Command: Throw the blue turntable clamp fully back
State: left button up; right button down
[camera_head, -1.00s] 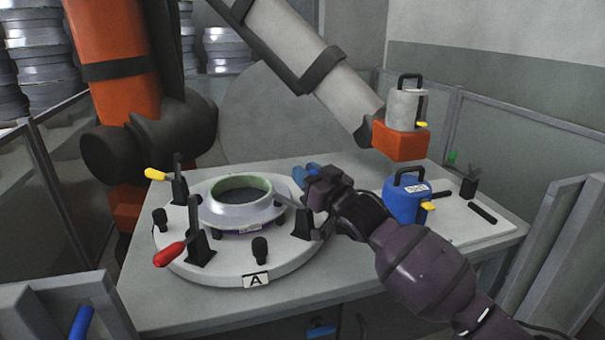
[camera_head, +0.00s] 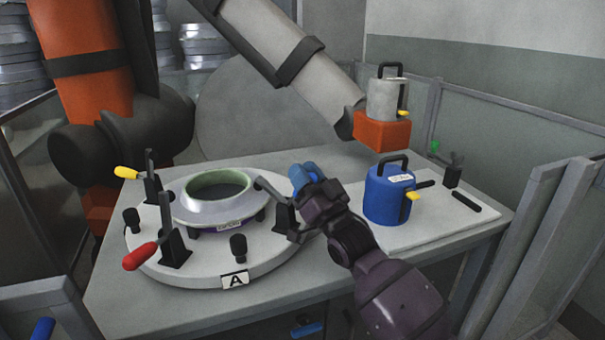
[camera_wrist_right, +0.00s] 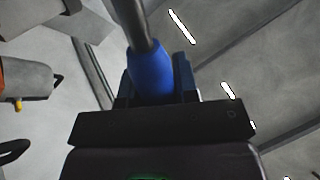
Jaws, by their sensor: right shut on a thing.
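The blue clamp handle (camera_head: 303,175) shows at the right side of the round turntable (camera_head: 190,268), with its dark clamp base (camera_head: 283,215) on the turntable's rim. My right gripper (camera_head: 312,182) is shut on this blue handle. In the right wrist view the blue grip (camera_wrist_right: 150,75) sits between the jaws, with a metal rod running up from it. A yellow-handled clamp (camera_head: 127,172) and a red-handled clamp (camera_head: 141,256) stand on the turntable's left side. A ring-shaped mould (camera_head: 217,198) lies at its middle. My left gripper is not in view.
A blue canister (camera_head: 387,196) stands close to the right of my gripper on a white board (camera_head: 440,222). An orange-and-grey tool (camera_head: 382,128) hangs behind it from a grey arm. A large orange arm (camera_head: 88,50) stands at the left.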

jog(key=c, duration=0.9)
grip_release()
jog(key=shift+o, duration=0.2)
jog(key=p+v, duration=0.1)
jog(key=v, duration=1)
jog(key=shift+r, duration=0.1)
jog(key=shift+c, duration=0.2)
